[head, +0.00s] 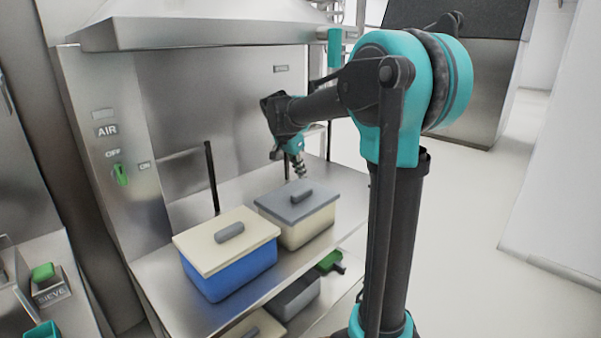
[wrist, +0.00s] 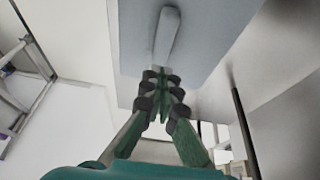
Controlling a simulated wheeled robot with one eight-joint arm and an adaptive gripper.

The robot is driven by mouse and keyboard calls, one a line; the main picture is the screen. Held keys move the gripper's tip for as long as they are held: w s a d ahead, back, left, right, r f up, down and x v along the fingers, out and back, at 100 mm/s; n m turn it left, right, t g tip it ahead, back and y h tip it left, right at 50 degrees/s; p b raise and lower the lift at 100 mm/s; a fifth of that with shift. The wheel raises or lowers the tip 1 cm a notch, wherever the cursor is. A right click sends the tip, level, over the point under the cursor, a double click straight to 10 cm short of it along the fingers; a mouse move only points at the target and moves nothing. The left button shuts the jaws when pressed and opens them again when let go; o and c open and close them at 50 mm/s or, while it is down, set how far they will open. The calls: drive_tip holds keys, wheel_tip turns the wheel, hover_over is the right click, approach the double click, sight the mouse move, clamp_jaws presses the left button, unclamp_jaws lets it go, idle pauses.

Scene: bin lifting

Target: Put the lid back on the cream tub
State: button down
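The cream tub (head: 306,231) stands on the steel shelf in the head view. A grey lid (head: 276,205) with a dark grey handle (head: 302,195) lies on top of it and looks level. Whether it is fully seated is too small to tell. My gripper (head: 301,174) is just above and behind this handle, pointing down, apart from it. In the wrist view the lid (wrist: 215,30) and its pale handle (wrist: 167,35) lie beyond my fingertips (wrist: 161,78), which are together with nothing visible held between them.
A blue tub (head: 232,276) with a cream lid (head: 202,249) and grey handle stands left of the cream tub. A grey tub (head: 296,298) and a green-handled item (head: 330,262) are on the level below. A dark upright post (head: 212,178) stands behind. Bare shelf (head: 160,278) shows at left.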

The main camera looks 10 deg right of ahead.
sight(303, 190)
drive_tip(key=shift+f, duration=0.15)
drive_tip(key=shift+f, duration=0.35)
drive_tip(key=shift+f, duration=0.3)
drive_tip(key=shift+f, duration=0.35)
drive_tip(key=shift+f, duration=0.35)
drive_tip(key=shift+f, duration=0.35)
drive_tip(key=shift+f, duration=0.45)
drive_tip(key=shift+r, duration=0.1)
drive_tip(key=shift+r, duration=3.4)
